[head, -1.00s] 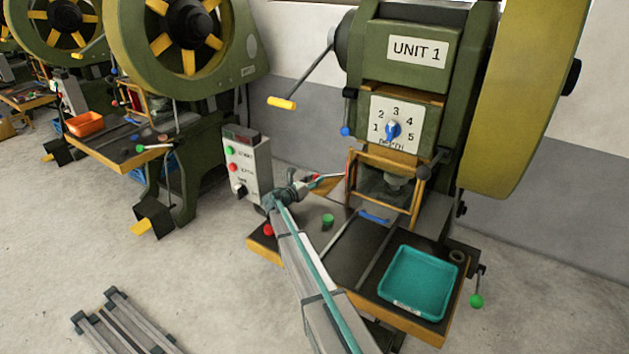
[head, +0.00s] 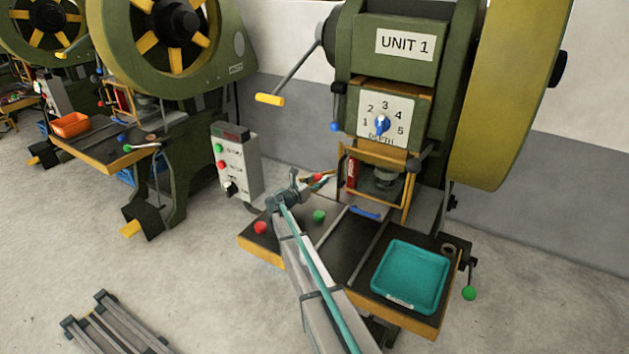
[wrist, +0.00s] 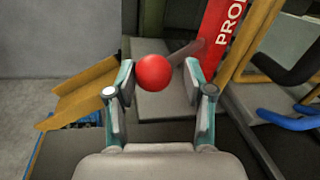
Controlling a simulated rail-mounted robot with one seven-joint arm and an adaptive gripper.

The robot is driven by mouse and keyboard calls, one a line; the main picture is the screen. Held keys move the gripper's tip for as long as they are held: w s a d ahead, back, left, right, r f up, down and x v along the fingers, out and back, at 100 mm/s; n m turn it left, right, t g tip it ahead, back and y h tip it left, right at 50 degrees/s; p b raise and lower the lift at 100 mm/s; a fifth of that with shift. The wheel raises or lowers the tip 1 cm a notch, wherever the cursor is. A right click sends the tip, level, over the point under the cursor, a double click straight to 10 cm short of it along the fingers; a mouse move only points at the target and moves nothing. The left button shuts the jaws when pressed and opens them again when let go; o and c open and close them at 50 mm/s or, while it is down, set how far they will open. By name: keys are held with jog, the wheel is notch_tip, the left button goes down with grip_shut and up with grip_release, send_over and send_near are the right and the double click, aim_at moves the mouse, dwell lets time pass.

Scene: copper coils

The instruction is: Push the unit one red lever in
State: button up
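Unit 1 (head: 404,46) is a green press on the right of the head view. In the wrist view, the lever's round red knob (wrist: 155,72) sits near the fingertips, with its grey metal shaft (wrist: 186,52) running up and right. My gripper (wrist: 157,80) has its two teal-edged fingers apart, one on each side of the knob. I cannot tell whether either finger touches it. In the head view my gripper (head: 321,181) is at the left of the press opening. The knob is small and hard to make out there.
A red panel with white lettering (wrist: 226,28) and a yellow chute (wrist: 82,92) are close to the fingers. A teal tray (head: 411,277) is on the bench at right. Red (head: 261,228) and green (head: 318,216) knobs are on the bench. A grey control box (head: 236,160) stands left.

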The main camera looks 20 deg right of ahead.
jog(key=shift+o, duration=0.4)
jog(key=shift+s+a, duration=0.15)
jog(key=shift+a, duration=0.35)
jog(key=v, duration=1.1)
